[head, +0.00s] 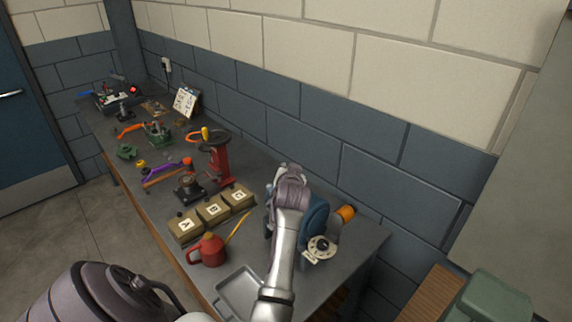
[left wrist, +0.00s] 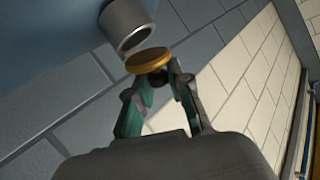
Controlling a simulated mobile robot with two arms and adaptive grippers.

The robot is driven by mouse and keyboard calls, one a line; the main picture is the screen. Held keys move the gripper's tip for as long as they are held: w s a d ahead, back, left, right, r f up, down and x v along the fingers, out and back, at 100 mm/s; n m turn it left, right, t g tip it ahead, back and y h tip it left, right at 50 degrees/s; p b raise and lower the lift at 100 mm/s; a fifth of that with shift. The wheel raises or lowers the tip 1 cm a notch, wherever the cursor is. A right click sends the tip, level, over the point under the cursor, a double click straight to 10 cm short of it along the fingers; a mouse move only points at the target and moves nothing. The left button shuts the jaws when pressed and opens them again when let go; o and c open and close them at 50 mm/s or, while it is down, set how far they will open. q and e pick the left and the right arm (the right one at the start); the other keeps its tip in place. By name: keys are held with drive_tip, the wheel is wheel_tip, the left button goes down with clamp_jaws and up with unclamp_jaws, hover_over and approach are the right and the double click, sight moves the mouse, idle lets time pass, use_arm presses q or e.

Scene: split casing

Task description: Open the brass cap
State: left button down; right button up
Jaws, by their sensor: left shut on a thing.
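The brass cap (left wrist: 149,59) is a round, gold-coloured disc in the left wrist view. It sits just off the open end of a grey metal neck (left wrist: 127,27), whose dark inside shows. I cannot tell whether anything joins them. My left gripper (left wrist: 158,76) is shut on the cap, with its fingertips at the cap's lower edge. In the head view, the blue casing (head: 315,218) stands near the right end of the bench. The arm beside it hides part of the casing, and the cap does not show there. My right gripper is not in view.
A white dial (head: 319,248) and an orange part (head: 346,212) are right of the arm. A grey tray (head: 240,288), red oil can (head: 208,250) and lettered boxes (head: 213,210) are left of it. A red press (head: 220,163) stands farther back. The block wall (head: 300,122) runs close behind.

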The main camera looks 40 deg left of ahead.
use_arm(q)
drive_tip(key=w+m+g, duration=0.1)
drive_tip(key=g, duration=0.1)
drive_tip(key=w+m+g, duration=0.1)
drive_tip(key=g, duration=0.1)
drive_tip(key=shift+r+m+h, duration=0.15)
drive_tip(key=shift+m+h, duration=0.25)
drive_tip(key=g, duration=0.1)
drive_tip(key=w+m+g, duration=0.1)
drive_tip(key=g, duration=0.1)
drive_tip(key=m+g, duration=0.1)
drive_tip(key=shift+w+d+f, duration=0.1)
drive_tip(key=shift+w+f, duration=0.25)
drive_tip(key=shift+w, duration=0.05)
drive_tip(key=shift+w+f+m+g+b, duration=0.2)
drive_tip(key=shift+m+g+b, duration=0.1)
drive_tip(key=shift+g, duration=0.25)
drive_tip(key=shift+w+f+m+g+b, duration=0.15)
drive_tip(key=shift+m+g+b, duration=0.15)
drive_tip(key=shift+g, duration=0.25)
drive_tip(key=shift+w+d+f+m+g+b, duration=0.1)
drive_tip(key=shift+w+f+m+g+b, duration=0.1)
drive_tip(key=shift+m+g+b, duration=0.35)
drive_tip(key=shift+g, duration=0.35)
drive_tip(key=shift+f, duration=0.1)
drive_tip(key=c, duration=1.2)
unclamp_jaws()
drive_tip(key=shift+s, duration=0.1)
drive_tip(key=shift+o, duration=0.7)
drive_tip(key=shift+a, duration=0.2)
